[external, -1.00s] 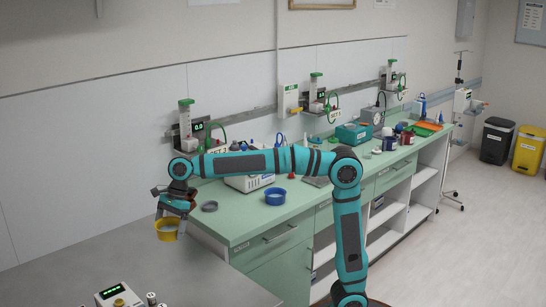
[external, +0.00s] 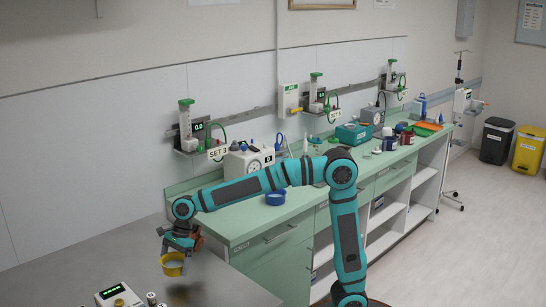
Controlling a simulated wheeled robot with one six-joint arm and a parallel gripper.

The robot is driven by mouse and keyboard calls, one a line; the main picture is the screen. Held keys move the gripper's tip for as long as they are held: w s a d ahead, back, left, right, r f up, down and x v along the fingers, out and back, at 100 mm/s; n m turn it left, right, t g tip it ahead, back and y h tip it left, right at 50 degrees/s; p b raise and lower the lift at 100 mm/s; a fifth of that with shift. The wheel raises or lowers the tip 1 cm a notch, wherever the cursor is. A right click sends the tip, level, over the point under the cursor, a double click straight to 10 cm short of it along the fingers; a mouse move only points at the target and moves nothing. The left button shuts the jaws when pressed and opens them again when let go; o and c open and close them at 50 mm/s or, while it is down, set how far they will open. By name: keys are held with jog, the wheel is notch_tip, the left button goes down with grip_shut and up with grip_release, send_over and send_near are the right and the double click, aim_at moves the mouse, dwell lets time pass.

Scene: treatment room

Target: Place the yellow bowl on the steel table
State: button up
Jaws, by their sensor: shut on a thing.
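The yellow bowl (external: 174,266) hangs upright below my gripper (external: 176,250) in the external view. My gripper is shut on the bowl near its rim. The grey steel table (external: 125,262) fills the lower left. The bowl shows in front of the table's surface, and a dark shadow lies on the table to its lower right. The bowl looks a little above the table, though the exact gap is hard to judge.
A device with a green display (external: 122,295) and small knobs stands at the table's front edge. The green counter (external: 240,222) is to the right, with a blue bowl (external: 275,197) on it. The table's middle and back are clear.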

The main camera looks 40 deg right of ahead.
aim_at(177, 281)
jog(key=shift+f, duration=2.3)
jog(key=shift+f, duration=0.1)
jog(key=o, duration=0.7)
jog(key=v, duration=1.2)
